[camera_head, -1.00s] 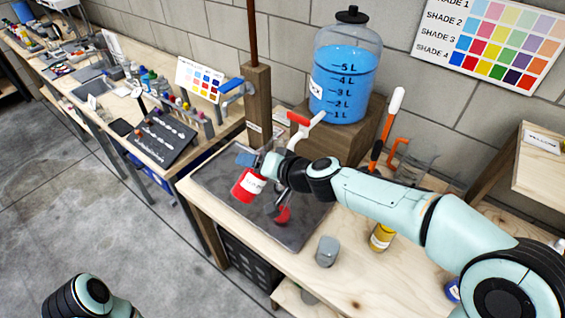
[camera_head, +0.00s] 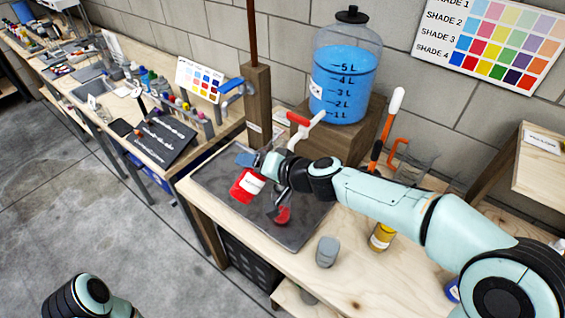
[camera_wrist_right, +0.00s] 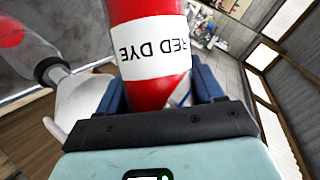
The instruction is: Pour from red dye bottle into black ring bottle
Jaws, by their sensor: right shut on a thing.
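The red dye bottle (camera_head: 244,187), red with a white label, is held tilted above the dark mat (camera_head: 310,222). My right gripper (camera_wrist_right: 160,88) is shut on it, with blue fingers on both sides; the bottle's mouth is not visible. A clear vessel with red in it (camera_head: 283,214) stands on the mat, to the right of and below the dye bottle. It seems to show in the right wrist view (camera_wrist_right: 12,36), with a dark band near its neck; I cannot tell surely that it is the black ring bottle. My left gripper is outside the view.
A blue-filled water jug (camera_head: 342,85) with a white-and-red tap (camera_head: 304,128) stands on a wooden block behind the mat. A grey object (camera_head: 327,252) and a yellow bottle (camera_head: 381,238) stand to the right. A wooden post (camera_head: 257,105) rises at the mat's back left.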

